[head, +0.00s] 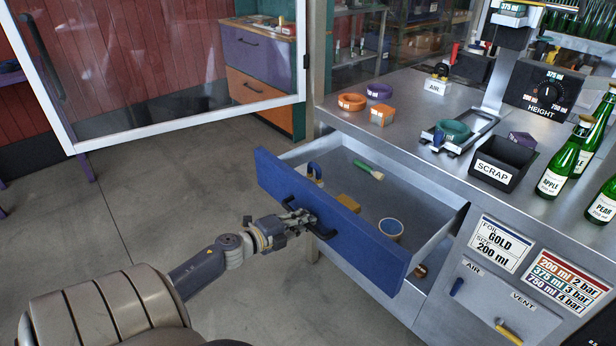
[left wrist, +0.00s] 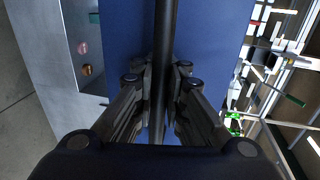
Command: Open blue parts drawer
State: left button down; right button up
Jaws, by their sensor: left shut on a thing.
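The blue parts drawer (head: 335,222) stands pulled well out of the grey bench in the head view, and its inside shows. Its blue front also fills the middle of the left wrist view (left wrist: 127,40). A black bar handle (left wrist: 166,45) runs across that front. My left gripper (head: 303,216) is shut on the handle, with its fingers on both sides of the bar in the left wrist view (left wrist: 164,88). In the drawer lie a green-handled brush (head: 369,170), a yellow-brown block (head: 348,203) and a round tub (head: 391,228). My right gripper is not in view.
A white-framed glass door (head: 190,121) stands open at the upper left. The floor (head: 170,210) left of the drawer is clear.

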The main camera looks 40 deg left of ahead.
pick_arm(q)
jog(key=shift+r, duration=0.1)
jog(key=c, duration=1.7)
grip_release()
jog(key=shift+o, duration=0.3)
jog(key=shift+s, duration=0.6)
jog(key=v, duration=1.1)
